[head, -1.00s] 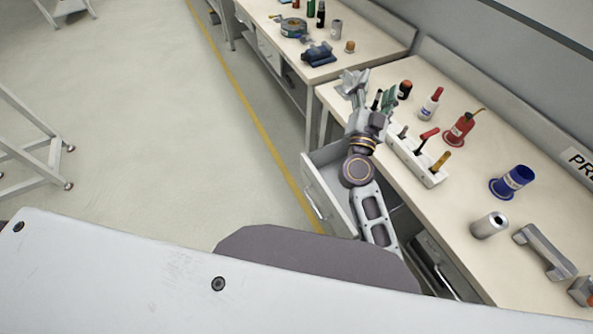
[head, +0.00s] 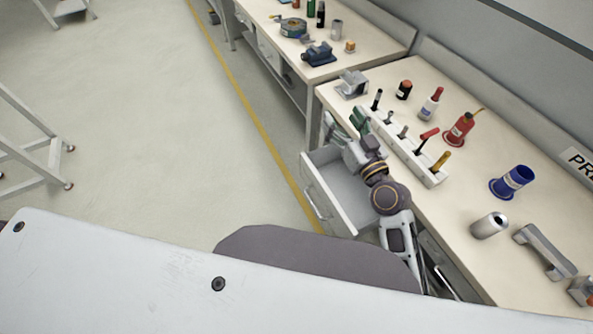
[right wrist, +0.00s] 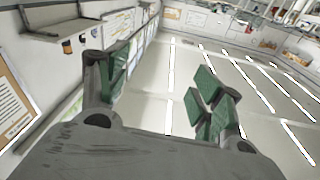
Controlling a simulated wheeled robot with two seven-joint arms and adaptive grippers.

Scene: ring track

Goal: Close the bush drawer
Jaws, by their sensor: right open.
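The open drawer (head: 313,192) sticks out from the front of the near workbench, with its grey inside showing and a handle on its front. Which drawer the bush drawer is cannot be read from any label. My right gripper (head: 347,126) is open and empty, at the bench's front edge, by the far side of the open drawer. Its forearm passes over the bench-side part of the drawer and hides some of it. In the right wrist view the green finger pads (right wrist: 165,88) stand wide apart with nothing between them. My left gripper is not in view.
A white tool rack (head: 405,150) stands along the bench edge beside my right arm. The floor left of the drawer is clear.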

